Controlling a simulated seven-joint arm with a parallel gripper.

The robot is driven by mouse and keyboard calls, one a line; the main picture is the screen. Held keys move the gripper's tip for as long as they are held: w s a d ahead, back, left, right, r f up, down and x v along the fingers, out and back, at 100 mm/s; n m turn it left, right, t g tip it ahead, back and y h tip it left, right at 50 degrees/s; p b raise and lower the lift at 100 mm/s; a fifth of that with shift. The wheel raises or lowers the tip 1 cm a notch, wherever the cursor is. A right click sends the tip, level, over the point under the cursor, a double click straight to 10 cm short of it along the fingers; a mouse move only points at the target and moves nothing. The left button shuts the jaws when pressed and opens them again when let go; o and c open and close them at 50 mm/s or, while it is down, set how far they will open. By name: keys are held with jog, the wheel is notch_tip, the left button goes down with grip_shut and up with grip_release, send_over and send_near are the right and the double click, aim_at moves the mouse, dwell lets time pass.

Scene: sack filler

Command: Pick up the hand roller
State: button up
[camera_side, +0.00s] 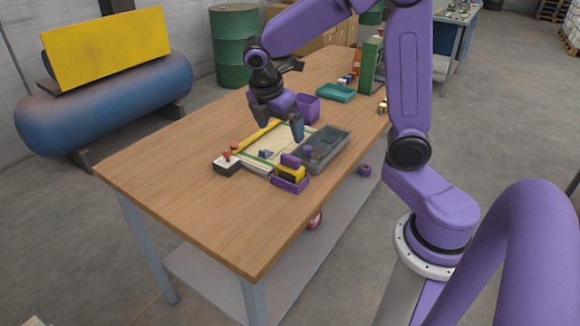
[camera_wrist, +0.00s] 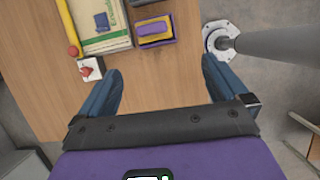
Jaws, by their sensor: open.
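I cannot tell for certain which object is the hand roller. A small dark blue-grey piece (camera_side: 265,154) lies on the flat paper sack (camera_side: 257,160); it also shows near the top of the wrist view (camera_wrist: 101,21). A yellow block with a purple top (camera_side: 293,170) sits in a small purple tray (camera_side: 289,185) at the table's front edge; the block also shows in the wrist view (camera_wrist: 154,28). My gripper (camera_side: 287,115) is open and empty above the table, over the sack area. In the wrist view its fingers (camera_wrist: 162,70) stand wide apart with only bare wood and floor between them.
A grey bin (camera_side: 333,153) stands right of the sack. A yellow bar (camera_side: 257,137) lies along the sack's far side, near a white-and-black box with a red knob (camera_side: 227,166). A purple cup (camera_side: 308,107) and teal tray (camera_side: 336,92) stand behind. The table's near left (camera_side: 190,205) is clear.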

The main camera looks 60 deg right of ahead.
aim_at(289, 157)
jog(key=x, duration=0.4)
jog(key=d+x, duration=0.1)
jog(key=x, duration=0.3)
jog(key=w+x, duration=0.1)
jog(key=x, duration=0.3)
jog(key=shift+w+d, duration=0.1)
jog(key=shift+d, duration=0.4)
jog(key=shift+a+x, duration=0.1)
jog(key=shift+x, duration=1.2)
jog(key=shift+a+x, duration=0.15)
jog(key=shift+x, duration=1.2)
jog(key=shift+w, duration=0.1)
jog(key=c, duration=0.9)
